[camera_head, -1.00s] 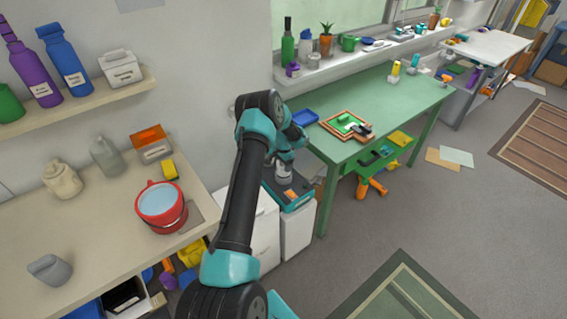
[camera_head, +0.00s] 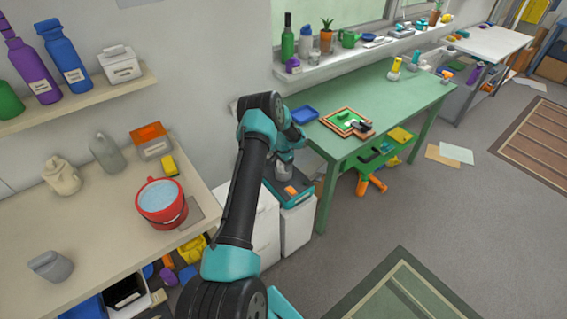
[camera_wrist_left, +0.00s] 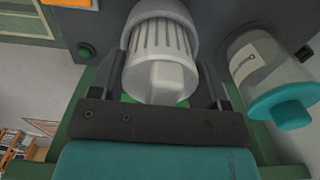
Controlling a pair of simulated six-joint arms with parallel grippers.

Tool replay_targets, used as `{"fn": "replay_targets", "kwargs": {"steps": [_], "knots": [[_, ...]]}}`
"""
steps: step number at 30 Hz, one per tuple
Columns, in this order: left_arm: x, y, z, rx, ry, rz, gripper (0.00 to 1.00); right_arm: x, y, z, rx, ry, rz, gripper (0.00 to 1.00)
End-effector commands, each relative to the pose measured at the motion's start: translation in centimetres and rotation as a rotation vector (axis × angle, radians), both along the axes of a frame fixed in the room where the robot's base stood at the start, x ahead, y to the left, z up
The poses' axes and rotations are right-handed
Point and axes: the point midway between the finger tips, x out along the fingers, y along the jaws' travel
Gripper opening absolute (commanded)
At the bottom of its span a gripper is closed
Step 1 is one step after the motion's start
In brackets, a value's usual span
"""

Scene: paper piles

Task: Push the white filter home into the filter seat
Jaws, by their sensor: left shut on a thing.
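The white filter (camera_wrist_left: 160,62), with a slotted rim and a block-shaped grip, is in the middle of the left wrist view. Its far end sits inside a pale grey round collar, the filter seat (camera_wrist_left: 186,14), on a dark housing. The slotted part still shows outside the collar, and its depth inside is hidden. My left gripper (camera_wrist_left: 161,82) is shut on the filter, one finger on each side. In the head view my left gripper (camera_head: 285,163) is low beside the green table; the filter is too small to make out surely there. My right gripper is not in view.
A clear jar with a teal lid (camera_wrist_left: 285,110) stands close on the right in the wrist view. An orange panel (camera_wrist_left: 70,3) is at upper left. In the head view the green table (camera_head: 400,95) is right of my arm, and a counter with a red bucket (camera_head: 163,214) is left.

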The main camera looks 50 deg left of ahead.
Motion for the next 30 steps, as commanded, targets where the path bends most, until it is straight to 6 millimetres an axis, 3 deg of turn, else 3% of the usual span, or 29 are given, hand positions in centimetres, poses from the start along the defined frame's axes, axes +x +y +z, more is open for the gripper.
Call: {"fn": "replay_targets", "kwargs": {"steps": [29, 30], "knots": [[0.0, 0.0, -1.9, 0.0, 0.0, 0.0, 0.45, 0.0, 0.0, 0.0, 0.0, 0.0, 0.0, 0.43], [0.0, 0.0, -1.9, 0.0, -0.001, 0.0, 0.72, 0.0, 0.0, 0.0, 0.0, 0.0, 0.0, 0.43]]}}
